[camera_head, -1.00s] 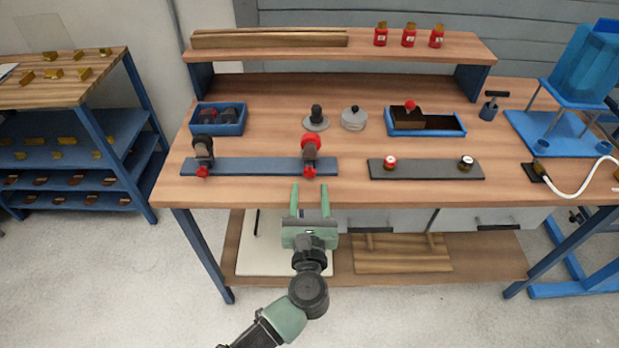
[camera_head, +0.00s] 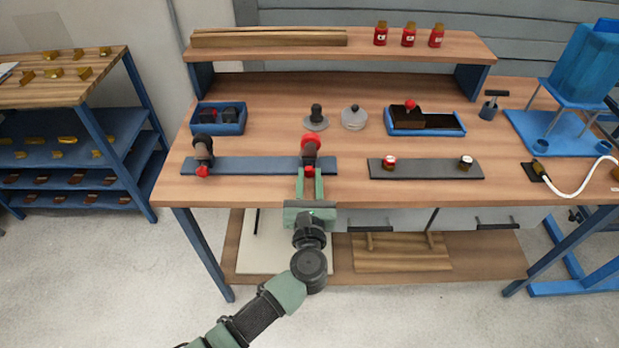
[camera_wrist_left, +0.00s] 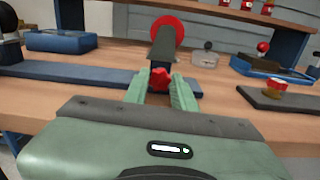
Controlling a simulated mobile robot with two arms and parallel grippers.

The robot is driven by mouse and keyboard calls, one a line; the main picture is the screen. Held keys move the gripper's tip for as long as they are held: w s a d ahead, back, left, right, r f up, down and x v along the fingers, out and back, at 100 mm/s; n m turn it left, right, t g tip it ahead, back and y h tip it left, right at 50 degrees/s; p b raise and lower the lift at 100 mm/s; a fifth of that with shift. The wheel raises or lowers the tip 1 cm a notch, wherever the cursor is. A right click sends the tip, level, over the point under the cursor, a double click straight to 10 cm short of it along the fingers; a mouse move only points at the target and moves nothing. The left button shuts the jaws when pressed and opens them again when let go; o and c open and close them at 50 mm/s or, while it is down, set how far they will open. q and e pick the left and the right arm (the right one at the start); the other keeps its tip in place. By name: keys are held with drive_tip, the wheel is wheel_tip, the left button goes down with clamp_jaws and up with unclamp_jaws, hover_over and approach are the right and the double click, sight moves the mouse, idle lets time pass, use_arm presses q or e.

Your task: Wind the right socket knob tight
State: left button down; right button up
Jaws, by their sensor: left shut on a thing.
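Two dark sockets stand on a blue rail (camera_head: 255,166) near the bench's front edge. The right socket (camera_head: 310,152) has a red disc on top and a small red knob (camera_head: 309,171) at its front. The knob also shows in the left wrist view (camera_wrist_left: 160,79). My left gripper (camera_head: 309,178) is shut on this knob, its green fingers on either side of it. The wrist view shows the fingers (camera_wrist_left: 161,92) reaching forward to it. The left socket (camera_head: 203,152) has a black top and its own red knob (camera_head: 203,171). My right gripper is not in view.
A grey rail (camera_head: 427,170) with two small capped pieces lies to the right. Blue bins (camera_head: 219,128), a grey disc-shaped part (camera_head: 354,118) and a tray (camera_head: 427,132) with a dark block stand behind. The bench front between the rails is clear.

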use_arm(q)
drive_tip(key=m+p, duration=0.1)
drive_tip(key=m, duration=0.2)
drive_tip(key=shift+m, duration=0.3)
drive_tip(key=shift+m+p, duration=0.8)
drive_tip(key=shift+m, duration=0.6)
drive_tip(key=c, duration=1.1)
unclamp_jaws()
drive_tip(key=shift+c, duration=0.2)
drive_tip(key=shift+f, duration=0.15)
